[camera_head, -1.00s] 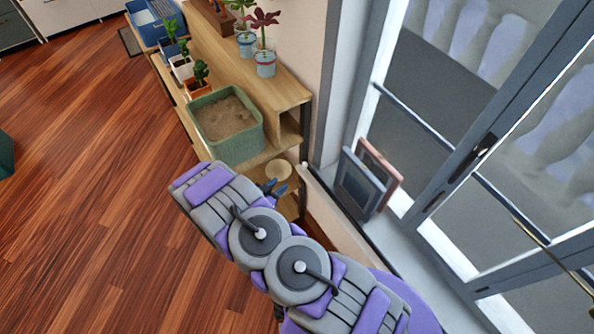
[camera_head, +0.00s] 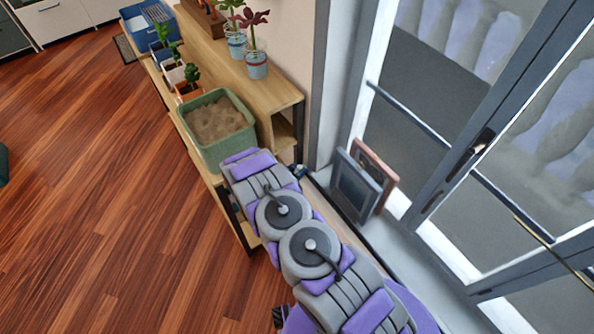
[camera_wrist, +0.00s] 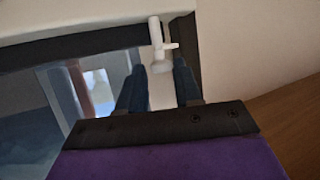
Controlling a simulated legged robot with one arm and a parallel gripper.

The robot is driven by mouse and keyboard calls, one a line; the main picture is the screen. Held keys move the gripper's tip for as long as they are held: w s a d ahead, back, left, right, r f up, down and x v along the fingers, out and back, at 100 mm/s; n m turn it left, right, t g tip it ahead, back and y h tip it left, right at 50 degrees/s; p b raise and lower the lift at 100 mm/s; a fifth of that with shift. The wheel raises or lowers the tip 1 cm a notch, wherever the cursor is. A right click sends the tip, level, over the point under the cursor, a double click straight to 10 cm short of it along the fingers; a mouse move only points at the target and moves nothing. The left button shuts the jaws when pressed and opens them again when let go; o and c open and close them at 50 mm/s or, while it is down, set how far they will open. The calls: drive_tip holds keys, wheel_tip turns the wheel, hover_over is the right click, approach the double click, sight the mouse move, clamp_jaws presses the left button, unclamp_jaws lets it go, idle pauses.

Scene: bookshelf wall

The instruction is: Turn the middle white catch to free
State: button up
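In the wrist view a white catch (camera_wrist: 157,45), with a rod, a short side peg and a rounded lower end, shows in front of a dark frame (camera_wrist: 90,38). Only one catch is in view, and I cannot tell whether it is the middle one. My gripper (camera_wrist: 160,78) has its two dark blue fingers apart, one on each side of the catch's lower end in the picture. I see no clear contact, and the depth is hard to tell. In the head view only a bit of my gripper (camera_head: 298,171) shows past my arm, and the catch is not visible.
A wooden shelf unit (camera_head: 285,97) with a green sand planter (camera_head: 240,140) and several potted plants stands near my arm. Two framed pictures (camera_head: 356,187) lean on the sill by the large window (camera_head: 455,160).

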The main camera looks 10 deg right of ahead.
drive_tip(key=shift+a, duration=0.4)
drive_tip(key=shift+c, duration=0.5)
drive_tip(key=shift+d, duration=0.2)
clamp_jaws()
drive_tip(key=n+t+y+p, duration=0.1)
drive_tip(key=n+y+p, duration=0.1)
drive_tip(key=d+n+t+y+p, duration=0.1)
drive_tip(key=n+t+y+p, duration=0.1)
drive_tip(key=p, duration=0.1)
drive_tip(key=shift+s+n+y+p, duration=0.1)
drive_tip(key=shift+n+y+p, duration=0.2)
drive_tip(key=shift+n, duration=0.1)
drive_tip(key=shift+o, duration=0.5)
unclamp_jaws()
drive_tip(key=shift+s+a, duration=0.1)
